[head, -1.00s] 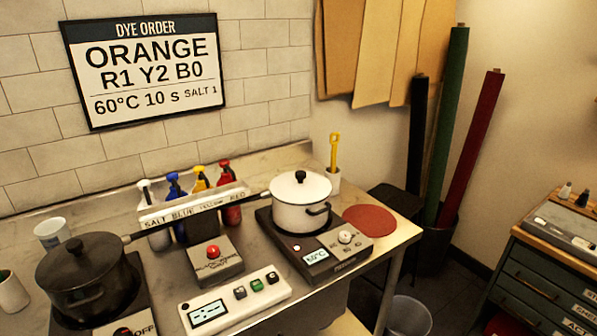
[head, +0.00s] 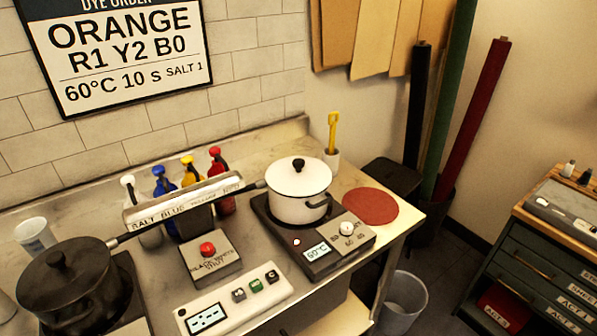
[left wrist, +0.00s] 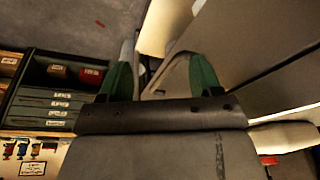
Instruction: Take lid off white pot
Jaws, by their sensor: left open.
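The white pot (head: 297,207) stands upright on a hot plate on the counter in the head view. Its white lid (head: 282,180) with a black knob (head: 298,164) sits on top of it. No gripper is near the pot in the head view. My left gripper (left wrist: 160,62) shows in the left wrist view with its two green fingers apart and nothing between them. The white pot is not visible in that view. My right gripper is in neither view.
The hot plate (head: 318,253) shows 60°C. A round red mat (head: 370,206) lies bare to its right. A dark lidded pot (head: 70,290) stands at left. Colored bottles (head: 193,180) stand behind a label rail (head: 185,200). A control box (head: 232,298) sits in front.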

